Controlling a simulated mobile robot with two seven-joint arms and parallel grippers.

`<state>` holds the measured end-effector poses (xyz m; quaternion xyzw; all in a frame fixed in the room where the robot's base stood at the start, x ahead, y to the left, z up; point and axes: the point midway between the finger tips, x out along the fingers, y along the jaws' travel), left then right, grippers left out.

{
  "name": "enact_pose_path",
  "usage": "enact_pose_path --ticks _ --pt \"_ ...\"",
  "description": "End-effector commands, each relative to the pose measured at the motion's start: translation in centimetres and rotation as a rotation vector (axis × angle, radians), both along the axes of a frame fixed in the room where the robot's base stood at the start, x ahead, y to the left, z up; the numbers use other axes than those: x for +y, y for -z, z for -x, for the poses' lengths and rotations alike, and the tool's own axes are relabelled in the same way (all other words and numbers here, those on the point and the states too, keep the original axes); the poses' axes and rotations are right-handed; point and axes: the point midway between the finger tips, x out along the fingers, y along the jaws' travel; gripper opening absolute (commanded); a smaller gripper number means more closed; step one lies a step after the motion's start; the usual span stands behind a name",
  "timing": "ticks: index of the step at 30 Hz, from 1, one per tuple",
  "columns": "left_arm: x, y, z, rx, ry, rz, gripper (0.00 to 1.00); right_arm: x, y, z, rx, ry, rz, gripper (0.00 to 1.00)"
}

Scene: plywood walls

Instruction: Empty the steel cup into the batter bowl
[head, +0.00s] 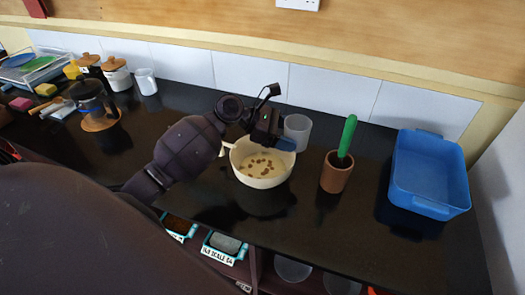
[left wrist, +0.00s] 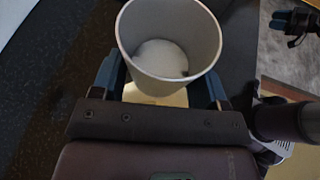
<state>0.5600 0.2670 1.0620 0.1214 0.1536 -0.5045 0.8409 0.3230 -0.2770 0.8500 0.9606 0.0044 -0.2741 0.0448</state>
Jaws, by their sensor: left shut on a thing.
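The steel cup (head: 297,130) is a plain grey tumbler and looks about upright just behind the batter bowl's right rim. My left gripper (head: 272,140) is shut on it. In the left wrist view the cup (left wrist: 170,40) sits between the two blue fingers, mouth toward the camera; its pale inside looks empty except for a small dark speck low on the right. The batter bowl (head: 243,172) is cream with a handle at its left, and several brown bits lie in its pale contents. A dark gripper-like part, apparently my right gripper (left wrist: 290,22), shows at the wrist view's upper right; its jaws are unclear.
A terracotta pot (head: 335,178) with a green-handled tool stands right of the bowl. A blue tub (head: 430,175) is farther right. Lidded jars (head: 117,74), a white mug (head: 146,82) and a dark glass pot (head: 90,95) stand at the left. The counter's front right is clear.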

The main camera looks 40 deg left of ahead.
Motion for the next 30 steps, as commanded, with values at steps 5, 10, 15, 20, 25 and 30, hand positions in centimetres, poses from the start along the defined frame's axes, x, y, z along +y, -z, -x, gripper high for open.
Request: enact_pose_path --ticks 5,10,15,20,25,30 --pt "2.5 0.5 -2.2 0.001 0.038 -0.001 0.41 0.0 -0.1 0.1 0.002 0.0 0.0 0.43" --pt "4.8 0.6 -4.0 0.001 0.075 0.0 0.41 0.0 -0.2 0.1 0.003 0.001 0.001 0.43" --pt "7.3 0.4 -5.6 0.002 0.11 0.001 0.41 -0.1 -0.2 0.1 0.004 0.001 0.001 0.43" --pt "9.5 0.6 -6.4 0.003 0.155 0.0 0.41 -0.1 -0.2 0.2 0.005 0.001 0.001 0.43" --pt "12.0 1.1 -6.5 0.004 0.224 0.0 0.41 -0.1 -0.1 0.2 0.005 0.001 0.002 0.43" --pt "14.4 1.7 -5.8 0.003 0.303 0.0 0.41 -0.1 0.1 0.2 0.005 0.001 0.002 0.43"
